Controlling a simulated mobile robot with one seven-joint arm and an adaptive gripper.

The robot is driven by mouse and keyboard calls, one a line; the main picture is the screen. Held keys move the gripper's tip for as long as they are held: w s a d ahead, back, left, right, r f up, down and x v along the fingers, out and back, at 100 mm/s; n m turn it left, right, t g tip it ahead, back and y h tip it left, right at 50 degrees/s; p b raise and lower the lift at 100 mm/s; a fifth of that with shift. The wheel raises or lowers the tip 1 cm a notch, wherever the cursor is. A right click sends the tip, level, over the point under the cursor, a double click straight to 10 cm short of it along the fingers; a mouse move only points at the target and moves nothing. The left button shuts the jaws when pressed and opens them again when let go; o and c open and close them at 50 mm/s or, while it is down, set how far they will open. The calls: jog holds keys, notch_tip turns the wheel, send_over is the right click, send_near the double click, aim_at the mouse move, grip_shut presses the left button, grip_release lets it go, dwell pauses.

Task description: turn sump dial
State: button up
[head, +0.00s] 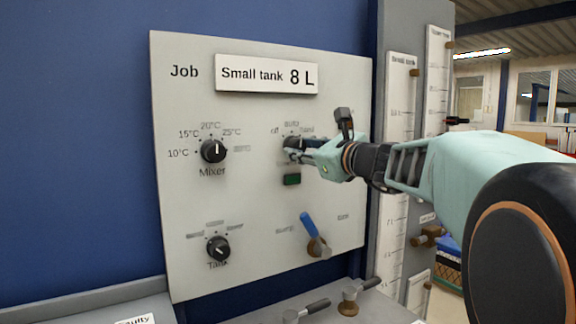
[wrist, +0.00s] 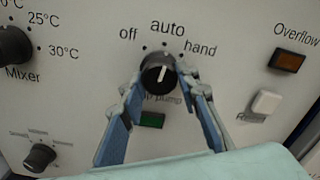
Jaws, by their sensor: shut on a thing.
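The sump dial (wrist: 158,74) is a round black knob with a white pointer line, marked off, auto and hand. In the wrist view its pointer leans up and slightly right, near the auto mark. Its label below is partly hidden, with "pump" readable. My gripper (wrist: 160,84) is shut on the dial, one blue-grey finger on each side.
A green light (head: 292,180) sits just below the dial. The Mixer dial (head: 213,151) is to the left, the Tank dial (head: 218,248) lower left, and a blue-handled lever (head: 309,226) below. An orange Overflow light (wrist: 287,60) and white button (wrist: 265,104) are to the right.

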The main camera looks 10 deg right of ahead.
jog(key=n+b, duration=0.2)
jog(key=b, duration=0.1)
jog(key=n+b, duration=0.2)
jog(key=n, duration=0.1)
jog(key=shift+f+n+b, duration=0.2)
jog(key=shift+n+b, duration=0.1)
jog(key=shift+b, duration=0.1)
jog(key=n+b, duration=0.2)
jog(key=n, duration=0.1)
jog(key=shift+d+r+b, duration=0.1)
jog(key=shift+b, duration=0.25)
jog(key=shift+r+n+b, duration=0.15)
jog(key=shift+n+b, duration=0.45)
jog(key=shift+n, duration=0.2)
jog(key=shift+r, duration=0.1)
jog(key=o, duration=1.1)
jog(key=shift+o, duration=0.3)
jog(key=v, duration=0.7)
jog(key=shift+s, duration=0.25)
